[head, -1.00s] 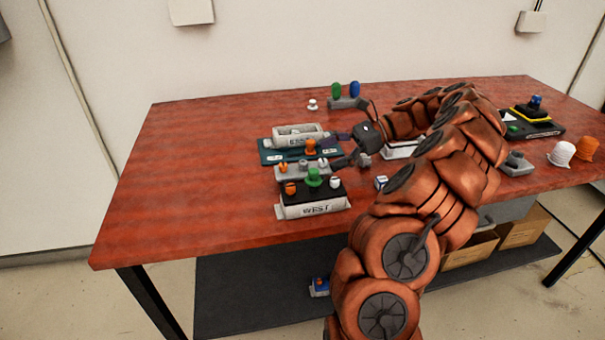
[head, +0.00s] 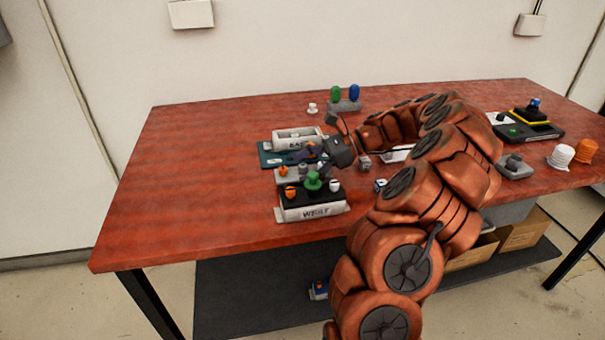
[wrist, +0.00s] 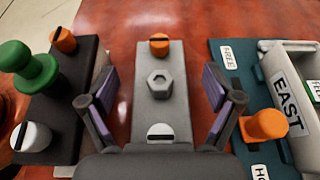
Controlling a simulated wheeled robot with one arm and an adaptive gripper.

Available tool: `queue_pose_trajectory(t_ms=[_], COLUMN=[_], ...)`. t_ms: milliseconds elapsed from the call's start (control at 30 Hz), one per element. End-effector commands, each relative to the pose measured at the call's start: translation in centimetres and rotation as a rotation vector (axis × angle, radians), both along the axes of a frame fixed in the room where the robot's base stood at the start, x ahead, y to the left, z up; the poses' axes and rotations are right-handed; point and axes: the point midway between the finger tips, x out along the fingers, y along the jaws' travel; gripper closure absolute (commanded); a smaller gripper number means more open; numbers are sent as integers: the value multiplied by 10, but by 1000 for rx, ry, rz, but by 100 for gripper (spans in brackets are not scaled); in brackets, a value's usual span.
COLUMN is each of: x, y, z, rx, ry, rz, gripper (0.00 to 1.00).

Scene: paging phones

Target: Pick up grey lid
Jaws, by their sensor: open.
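The grey lid (wrist: 147,108) is a long light-grey plate in the middle of the wrist view. It has a grey hex knob (wrist: 160,84) at its centre, an orange slotted knob (wrist: 159,45) at one end and a white slotted one (wrist: 160,132) at the other. In the head view the lid (head: 284,176) lies between the WEST and EAST boxes, partly hidden by my gripper. My gripper (wrist: 159,88) is open, with one finger on each side of the lid and the hex knob between them. I see no contact with the lid.
The black-topped WEST box (head: 310,211) with green, orange and white knobs stands close on the near side. The EAST box (head: 297,136) and its teal board (head: 268,154) with an orange knob are close on the far side. The table's left part (head: 190,170) is clear.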

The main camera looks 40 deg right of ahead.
Motion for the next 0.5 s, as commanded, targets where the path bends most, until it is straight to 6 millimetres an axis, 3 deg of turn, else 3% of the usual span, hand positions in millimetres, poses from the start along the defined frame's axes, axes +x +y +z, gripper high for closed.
queue_pose_trajectory(t_ms=[100,500], x=[0,0], y=[0,0], z=[0,0], rx=[0,1], ry=[0,0], rz=[0,0], gripper=[12,54])
